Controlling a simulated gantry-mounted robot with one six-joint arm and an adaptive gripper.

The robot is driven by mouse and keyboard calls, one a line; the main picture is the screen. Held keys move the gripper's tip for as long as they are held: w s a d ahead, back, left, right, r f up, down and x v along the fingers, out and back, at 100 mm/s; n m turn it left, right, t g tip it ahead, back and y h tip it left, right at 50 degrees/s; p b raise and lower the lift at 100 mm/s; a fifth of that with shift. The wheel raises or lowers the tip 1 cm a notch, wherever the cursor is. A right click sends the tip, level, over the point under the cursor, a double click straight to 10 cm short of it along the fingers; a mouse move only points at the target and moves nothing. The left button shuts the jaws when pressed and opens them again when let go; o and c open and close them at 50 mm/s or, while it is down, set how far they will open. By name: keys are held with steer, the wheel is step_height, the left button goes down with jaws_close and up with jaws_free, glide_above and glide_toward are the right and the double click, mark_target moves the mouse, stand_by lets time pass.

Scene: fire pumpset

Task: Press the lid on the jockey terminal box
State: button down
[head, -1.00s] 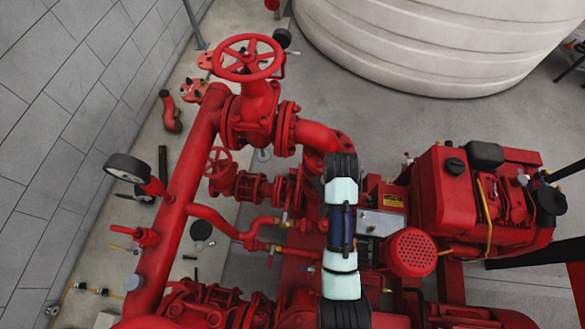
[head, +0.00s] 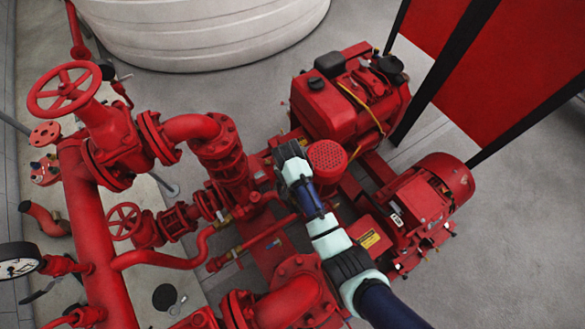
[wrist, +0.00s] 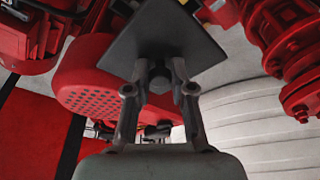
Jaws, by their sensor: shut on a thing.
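In the wrist view my gripper (wrist: 160,88) is shut on a dark, flat, square-cornered plate, which I take to be the lid (wrist: 158,35). The fingers close on a small knob at the middle of its near face. The lid hides what lies behind it. I cannot make out the jockey terminal box in either view, nor whether the lid touches anything. That cover also shows left of the fingers in the wrist view (wrist: 105,100).
A red engine (head: 345,95) stands behind the cover, and a red motor (head: 430,195) is to its right. Red pipes and a valve with a handwheel (head: 68,90) crowd the left. A white ribbed tank (head: 200,25) is at the back. Grey floor lies open between tank and engine.

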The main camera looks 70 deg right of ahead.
steer(key=shift+s+a+f+b, duration=0.15)
steer(key=shift+f+b, duration=0.35)
steer(key=shift+f, duration=0.4)
steer(key=shift+s+a+f+b, duration=0.1)
steer(key=shift+f+b, duration=0.35)
steer(key=shift+f, duration=0.4)
steer(key=shift+f, duration=0.1)
step_height(320, 180, down, 5)
steer(key=b, duration=0.5)
steer(key=shift+f+b, duration=0.45)
steer(key=shift+f, duration=0.15)
steer(key=shift+p, duration=0.55)
steer(key=shift+f, duration=0.15)
stand_by(0.4)
steer(key=c, duration=0.9)
jaws_free()
